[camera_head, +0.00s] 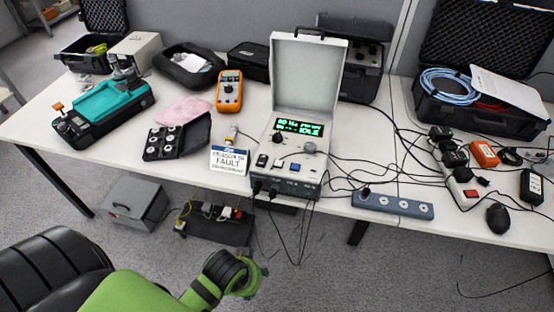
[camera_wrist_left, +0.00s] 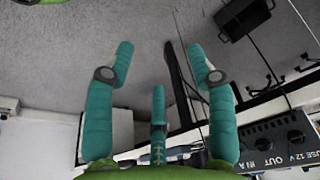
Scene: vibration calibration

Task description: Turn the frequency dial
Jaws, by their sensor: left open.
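The calibrator (camera_head: 306,75) is a grey-white case with its lid up and a lit green display (camera_head: 298,128), standing on the table. Its panel carries a larger grey knob (camera_head: 309,148), a smaller black knob (camera_head: 277,138) and several switches; the labels are too small to tell which knob is the frequency dial. My left gripper (camera_head: 250,272) is in front of and below the table edge, apart from the calibrator. In the left wrist view its teal fingers (camera_wrist_left: 160,62) are spread and empty. The calibrator's front with sockets (camera_wrist_left: 280,140) shows at lower right there. My right gripper is out of view.
A white "FAULT" sign (camera_head: 230,160) stands left of the calibrator, with an orange multimeter (camera_head: 230,91) behind. Cables hang from the calibrator's front and run right past a power strip (camera_head: 393,204). A grey box (camera_head: 135,205) sits on the floor.

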